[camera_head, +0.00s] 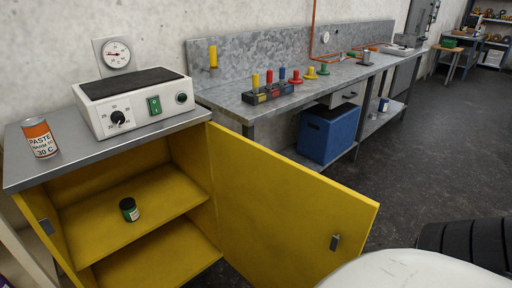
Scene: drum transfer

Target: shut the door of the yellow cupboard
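The yellow cupboard (204,214) stands at the left with a grey top. Its yellow door (280,210) is hinged on the right side of the opening and stands wide open, swung out to the right. A small dark handle (335,242) sits near the door's free edge. Inside, a small dark jar with a green label (129,209) stands on the yellow shelf (80,222). Neither of my grippers shows in the picture.
On the cupboard top (63,168) stand an orange and white paste can (40,138) and a white device with knobs (136,101). A long workbench (225,96) runs behind, with a blue bin (329,133) below. Dark floor (420,160) lies open at the right.

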